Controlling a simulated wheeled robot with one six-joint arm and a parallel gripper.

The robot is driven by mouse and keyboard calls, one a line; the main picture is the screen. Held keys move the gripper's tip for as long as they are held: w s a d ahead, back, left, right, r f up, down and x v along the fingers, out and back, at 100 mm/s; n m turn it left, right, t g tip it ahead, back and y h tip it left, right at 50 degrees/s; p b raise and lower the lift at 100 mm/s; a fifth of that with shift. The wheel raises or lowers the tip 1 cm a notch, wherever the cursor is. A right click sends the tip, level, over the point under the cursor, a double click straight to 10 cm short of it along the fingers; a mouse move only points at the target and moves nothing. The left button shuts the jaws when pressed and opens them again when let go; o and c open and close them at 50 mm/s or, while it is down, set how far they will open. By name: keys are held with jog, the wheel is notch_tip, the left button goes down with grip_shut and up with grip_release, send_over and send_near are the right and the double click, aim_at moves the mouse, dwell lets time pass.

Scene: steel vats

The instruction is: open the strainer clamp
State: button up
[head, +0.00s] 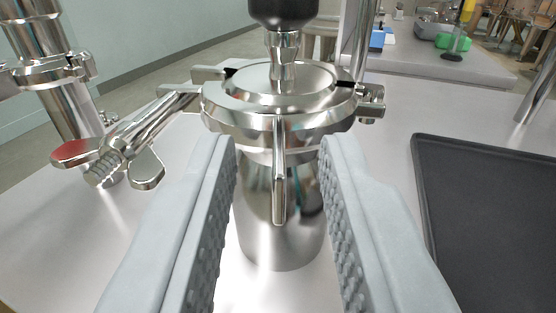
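The steel strainer (262,222) stands upright on the pale worktop, in the middle of the head view. Its clamp (235,115) is a shiny ring around the top joint. A threaded bolt (135,135) sticks out from the clamp's left side toward the lower left. It carries a wing nut (146,170), and one wing looks red. A flat steel bar (279,180) hangs down at the clamp's front. My gripper (279,145) is open, with one finger on each side of this bar. The fingers look empty, and I cannot tell whether the tips touch the strainer.
A dark tray (428,200) lies on the worktop (385,112) at the right. A steel pipe with another clamp (45,72) stands at the left. A black knob (283,12) tops the strainer's stem. Blue and green items (455,42) sit on a bench behind.

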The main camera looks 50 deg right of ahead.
grip_shut()
dwell(1.4)
